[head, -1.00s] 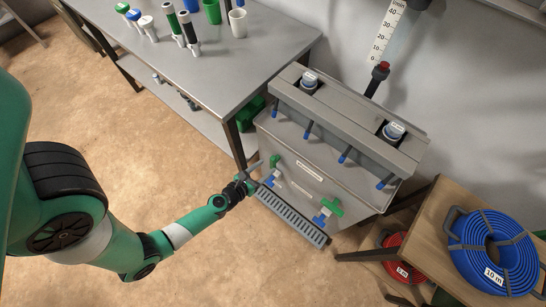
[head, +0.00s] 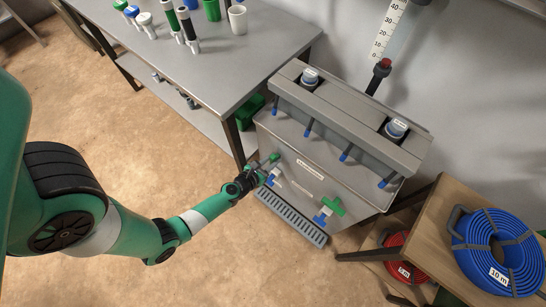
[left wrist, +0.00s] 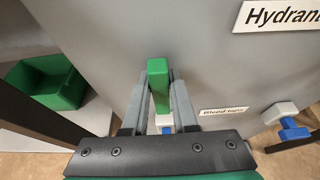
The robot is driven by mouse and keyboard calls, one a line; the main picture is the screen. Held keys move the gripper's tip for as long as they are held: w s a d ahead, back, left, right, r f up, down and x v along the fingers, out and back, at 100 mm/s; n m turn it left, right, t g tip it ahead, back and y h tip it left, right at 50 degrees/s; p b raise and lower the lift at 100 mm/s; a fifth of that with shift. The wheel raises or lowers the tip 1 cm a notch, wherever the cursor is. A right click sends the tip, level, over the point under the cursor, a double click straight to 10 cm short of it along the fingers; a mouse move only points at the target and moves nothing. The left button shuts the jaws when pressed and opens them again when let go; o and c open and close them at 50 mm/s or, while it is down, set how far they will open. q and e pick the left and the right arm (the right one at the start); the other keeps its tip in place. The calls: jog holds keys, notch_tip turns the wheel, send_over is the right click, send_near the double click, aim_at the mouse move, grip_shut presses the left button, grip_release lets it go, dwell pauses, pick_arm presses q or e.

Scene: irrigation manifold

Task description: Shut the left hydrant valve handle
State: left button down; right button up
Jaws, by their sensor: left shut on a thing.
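The left hydrant valve handle (head: 274,157) is a green bar on the front of the grey manifold cabinet (head: 330,172). A blue and white fitting (head: 274,177) sits just below it. My left gripper (head: 264,165) is at this handle. In the left wrist view the green handle (left wrist: 158,82) stands between the two grey fingers (left wrist: 160,92), which are shut on it. Part of the handle is hidden by the fingers. The other green handle (head: 333,205), on the right, is free. My right gripper is not in view.
A slotted drain grate (head: 290,217) lies along the cabinet's foot. A grey bench (head: 205,75) stands behind on the left, with a green bin (left wrist: 48,82) below it. A wooden stand (head: 440,225) with a blue hose coil (head: 497,252) is at the right. The floor in front is open.

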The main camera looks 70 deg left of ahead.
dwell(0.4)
pick_arm(q)
jog(key=shift+w+d+m+y, duration=0.15)
jog(key=shift+m+y, duration=0.25)
jog(key=shift+m, duration=0.3)
jog(key=shift+d+m+g+y+p, duration=0.15)
jog(key=shift+m+g+y+p, duration=0.2)
jog(key=shift+m, duration=0.45)
jog(key=shift+w+d+f+m+y+b, duration=0.1)
jog(key=shift+f+m+y+b, duration=0.15)
jog(key=shift+m+y+b, duration=1.25)
jog(key=shift+d+f+m+y+b, duration=0.2)
jog(key=shift+m+y+b, duration=0.6)
jog(key=shift+m, duration=1.3)
jog(key=shift+w+f+m+y+b, duration=0.1)
jog(key=shift+f+m+y+b, duration=0.2)
jog(key=shift+m+y+b, duration=0.9)
jog(key=shift+m+h+b, duration=0.3)
jog(key=shift+m+h, duration=0.15)
jog(key=shift+m, duration=0.35)
jog(key=c, duration=0.7)
grip_release()
